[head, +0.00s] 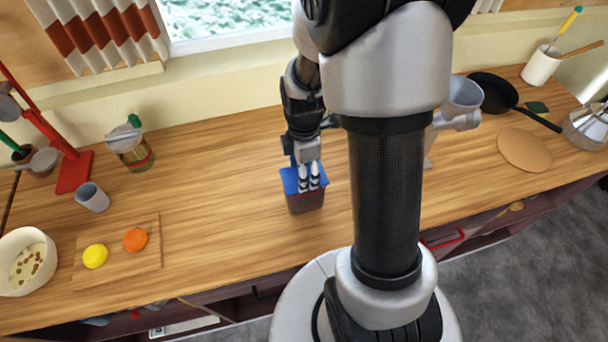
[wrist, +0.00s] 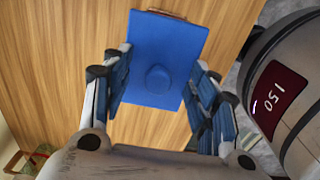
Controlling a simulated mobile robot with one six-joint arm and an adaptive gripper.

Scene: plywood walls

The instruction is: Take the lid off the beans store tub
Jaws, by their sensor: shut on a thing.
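The tub (head: 306,203) is dark reddish-brown and stands on the wooden counter near its front edge. Its blue lid (head: 289,178) lies flat on top. My gripper (head: 309,184) points down over the tub, with its fingers at the lid. In the wrist view the lid (wrist: 165,40) is a blue rectangle with a round knob (wrist: 158,77) in its middle. The fingers are shut on the lid from its left and right sides. I cannot see a gap between lid and tub. Any writing on the tub is hidden or too small to read.
A cutting board (head: 149,262) with a yellow and an orange piece lies left, near a white bowl (head: 14,281) and a grey cup (head: 92,197). A glass jar (head: 130,151) stands behind. A frying pan (head: 492,91) is right. The counter beside the tub is clear on the left.

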